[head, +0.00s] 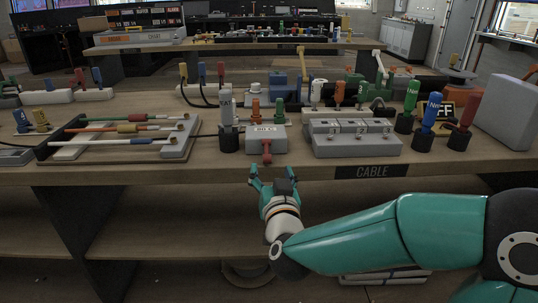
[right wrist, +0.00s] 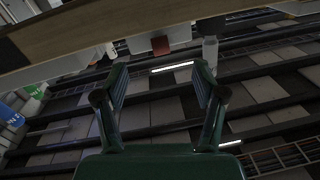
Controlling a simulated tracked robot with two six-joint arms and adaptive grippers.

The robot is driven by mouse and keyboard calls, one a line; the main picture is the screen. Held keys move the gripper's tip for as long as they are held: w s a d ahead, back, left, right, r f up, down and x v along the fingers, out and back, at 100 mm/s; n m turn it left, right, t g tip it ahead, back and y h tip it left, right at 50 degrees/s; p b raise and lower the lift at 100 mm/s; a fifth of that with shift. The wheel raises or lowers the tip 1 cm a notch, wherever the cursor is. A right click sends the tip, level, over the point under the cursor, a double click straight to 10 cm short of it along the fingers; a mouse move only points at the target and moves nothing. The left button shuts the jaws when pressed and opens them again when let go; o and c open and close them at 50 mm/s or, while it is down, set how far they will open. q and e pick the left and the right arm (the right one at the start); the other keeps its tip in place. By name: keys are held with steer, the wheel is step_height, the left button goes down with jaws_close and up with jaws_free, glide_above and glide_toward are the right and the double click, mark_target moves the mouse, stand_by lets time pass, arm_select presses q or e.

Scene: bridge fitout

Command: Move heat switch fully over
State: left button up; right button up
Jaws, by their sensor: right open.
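A light grey switch box (head: 267,138) sits near the front edge of the bench in the head view, with a small white label too small to read surely. A red lever (head: 266,150) hangs from its front, pointing down. I cannot tell from the label whether this is the heat switch. In the right wrist view the red lever (right wrist: 160,45) shows beyond the fingers, at the bench edge. My right gripper (head: 272,182) is open and empty, just below and in front of the lever, apart from it. Its two fingers also show in the right wrist view (right wrist: 161,80). My left gripper is out of view.
A numbered grey block (head: 350,143) stands right of the box, with green, blue and red handles (head: 430,113) further right. A dark-based grey post (head: 227,120) is close on the left. A rod rack (head: 125,138) lies further left. The bench edge (head: 200,173) is above my gripper.

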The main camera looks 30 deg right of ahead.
mark_target(268, 160)
steer(key=x, duration=0.7)
